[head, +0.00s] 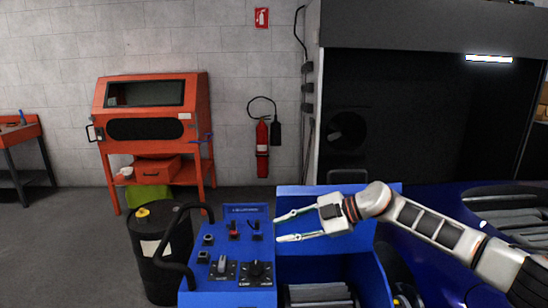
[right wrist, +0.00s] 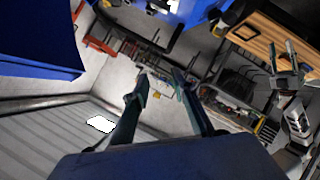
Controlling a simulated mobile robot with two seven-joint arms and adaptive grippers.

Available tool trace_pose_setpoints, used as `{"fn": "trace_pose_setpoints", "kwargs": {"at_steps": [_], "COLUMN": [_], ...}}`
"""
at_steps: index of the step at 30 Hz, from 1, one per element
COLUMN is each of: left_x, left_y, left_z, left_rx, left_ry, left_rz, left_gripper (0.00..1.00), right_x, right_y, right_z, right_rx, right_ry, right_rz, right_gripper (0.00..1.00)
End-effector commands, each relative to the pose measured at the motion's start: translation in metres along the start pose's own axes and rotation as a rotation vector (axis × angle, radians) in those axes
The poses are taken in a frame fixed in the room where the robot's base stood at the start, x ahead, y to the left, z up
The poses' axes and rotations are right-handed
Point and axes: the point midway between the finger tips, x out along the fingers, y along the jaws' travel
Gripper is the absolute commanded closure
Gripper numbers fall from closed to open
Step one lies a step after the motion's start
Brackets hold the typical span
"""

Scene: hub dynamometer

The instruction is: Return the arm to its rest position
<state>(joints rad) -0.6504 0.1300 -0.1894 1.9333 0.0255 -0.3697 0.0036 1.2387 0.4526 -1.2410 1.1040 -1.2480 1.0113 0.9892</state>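My right arm comes in from the right in the head view, white with dark panels. Its right gripper (head: 278,228) points left, with its two fingers apart and nothing between them. It is beside the blue control console (head: 228,281), at the right edge of the console's top. In the right wrist view the fingers of the right gripper (right wrist: 160,84) are also apart and empty. My left gripper (right wrist: 283,52) shows small at the right of that view, fingers apart and empty. It is not in the head view.
The console carries a red switch (head: 233,227), a black knob (head: 255,269) and a lever (head: 221,264). A black drum (head: 160,249) stands left of it. Blue machine panels surround the right arm. An orange cabinet (head: 150,111) and a fire extinguisher (head: 262,148) are at the back wall.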

Motion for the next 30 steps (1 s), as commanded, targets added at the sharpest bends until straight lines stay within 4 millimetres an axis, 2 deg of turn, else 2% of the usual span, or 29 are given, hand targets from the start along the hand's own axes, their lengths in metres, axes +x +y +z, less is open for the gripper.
{"fn": "trace_pose_setpoints", "kwargs": {"at_steps": [1,6,9,14,17,23,26,30], "left_x": [0.000,0.000,0.000,0.000,0.000,0.000,0.000,0.000], "left_y": [0.000,0.000,0.000,0.001,0.001,0.001,0.001,0.001], "left_z": [0.000,0.000,0.000,0.000,0.000,0.000,0.001,0.001], "left_rx": [0.000,0.000,0.000,0.000,0.000,0.000,0.000,-0.001], "left_ry": [0.000,0.000,0.000,-0.001,-0.001,-0.001,-0.001,-0.001], "left_rz": [0.000,0.000,0.000,0.001,0.001,0.001,0.001,0.001], "left_gripper": [0.71,0.71,0.71,0.71,0.71,0.71,0.71,0.71], "right_x": [0.021,0.063,0.077,0.085,0.083,0.069,0.058,0.038], "right_y": [-0.019,-0.055,-0.073,-0.098,-0.115,-0.161,-0.192,-0.247], "right_z": [-0.009,-0.038,-0.049,-0.053,-0.047,-0.016,0.005,0.038], "right_rx": [0.014,0.063,0.112,0.216,0.295,0.475,0.572,0.710], "right_ry": [0.064,0.221,0.282,0.326,0.320,0.235,0.159,0.024], "right_rz": [0.028,0.174,0.275,0.447,0.552,0.739,0.815,0.891], "right_gripper": [0.74,0.74,0.74,0.74,0.74,0.74,0.74,0.74]}}
